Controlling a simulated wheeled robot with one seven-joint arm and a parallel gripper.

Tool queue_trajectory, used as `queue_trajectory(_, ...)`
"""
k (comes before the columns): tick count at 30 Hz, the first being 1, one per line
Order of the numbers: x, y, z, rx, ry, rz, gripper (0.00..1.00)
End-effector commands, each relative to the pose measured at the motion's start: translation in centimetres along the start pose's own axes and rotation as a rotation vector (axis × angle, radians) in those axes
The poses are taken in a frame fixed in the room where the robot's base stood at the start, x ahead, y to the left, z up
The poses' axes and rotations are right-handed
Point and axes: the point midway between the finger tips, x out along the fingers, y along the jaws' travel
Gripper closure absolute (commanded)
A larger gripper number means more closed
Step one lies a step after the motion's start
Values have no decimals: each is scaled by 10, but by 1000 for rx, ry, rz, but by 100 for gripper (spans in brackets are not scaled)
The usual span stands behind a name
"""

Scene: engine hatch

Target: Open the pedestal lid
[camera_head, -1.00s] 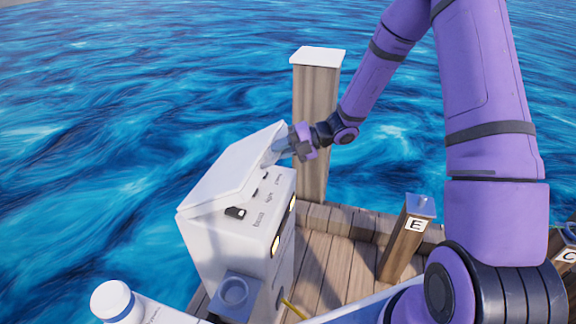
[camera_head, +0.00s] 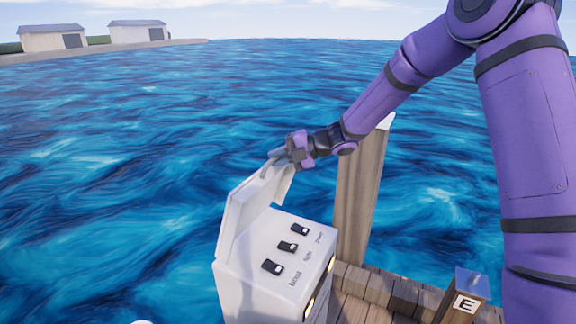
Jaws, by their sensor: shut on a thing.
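The white pedestal (camera_head: 245,290) stands at the bottom centre of the head view, on the dock's edge. Its white lid (camera_head: 248,212) is raised steeply, hinged along the far left edge of the top. The pedestal's top panel is uncovered and shows three dark switches (camera_head: 288,247) with labels beside them. My gripper (camera_head: 277,162) is at the lid's upper right corner, with its fingers shut on the lid's edge. The exact finger contact is small and partly hidden.
A wooden post (camera_head: 358,190) stands behind the pedestal, close below my forearm. A shorter post marked E (camera_head: 463,300) stands at the lower right. Dock planks (camera_head: 365,295) lie right of the pedestal. Open water surrounds the dock's left and far sides.

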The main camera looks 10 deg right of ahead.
Motion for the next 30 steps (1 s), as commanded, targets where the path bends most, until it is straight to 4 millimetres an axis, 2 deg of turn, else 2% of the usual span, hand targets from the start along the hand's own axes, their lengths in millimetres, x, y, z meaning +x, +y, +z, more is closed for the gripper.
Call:
queue_trajectory(15,4,4,2,-3,0,-1,100)
queue_trajectory(16,4,4,2,-3,0,-1,78)
queue_trajectory(18,4,4,2,-3,0,-1,62)
queue_trajectory(26,2,4,2,-1,-1,-1,61)
queue_trajectory(30,-9,4,2,-2,-3,-1,61)
